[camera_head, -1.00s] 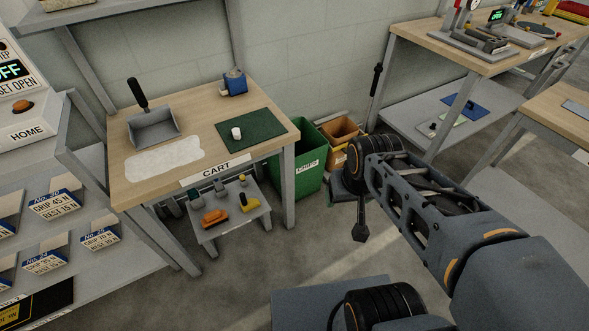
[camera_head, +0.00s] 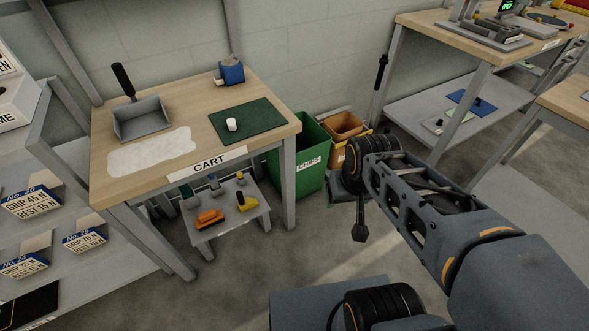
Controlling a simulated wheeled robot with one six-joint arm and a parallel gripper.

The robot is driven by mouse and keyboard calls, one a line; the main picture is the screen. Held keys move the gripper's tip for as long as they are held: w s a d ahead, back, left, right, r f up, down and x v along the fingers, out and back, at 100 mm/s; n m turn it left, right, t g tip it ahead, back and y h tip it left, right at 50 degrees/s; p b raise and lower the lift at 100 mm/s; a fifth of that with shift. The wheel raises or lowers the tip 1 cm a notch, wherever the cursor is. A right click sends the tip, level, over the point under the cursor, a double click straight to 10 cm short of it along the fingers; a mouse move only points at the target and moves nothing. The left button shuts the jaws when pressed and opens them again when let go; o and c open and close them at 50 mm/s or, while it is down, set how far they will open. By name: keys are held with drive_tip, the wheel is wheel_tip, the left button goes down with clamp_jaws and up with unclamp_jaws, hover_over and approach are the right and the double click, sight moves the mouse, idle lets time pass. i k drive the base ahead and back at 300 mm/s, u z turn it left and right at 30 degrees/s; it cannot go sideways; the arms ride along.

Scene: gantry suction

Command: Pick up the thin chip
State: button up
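I cannot make out a thin chip in this view. My arm reaches in from the lower right, and a dark narrow part at its far end, which seems to be my gripper (camera_head: 359,232), hangs over the floor. It is apart from the cart and bins. Its fingers are too small and dark to tell open from shut, and I see nothing held in it.
A wooden-topped cart (camera_head: 100,180) bears a dustpan (camera_head: 143,120), white powder (camera_head: 150,152), a green mat (camera_head: 262,118) with a white cylinder (camera_head: 231,125), and a blue block (camera_head: 231,73). A green bin (camera_head: 312,175) stands beside it. A workbench (camera_head: 440,30) is at right.

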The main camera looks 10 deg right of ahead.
sight(231, 123)
drive_tip(key=u, duration=2.55)
drive_tip(key=i, duration=1.65)
drive_tip(key=z, duration=2.9)
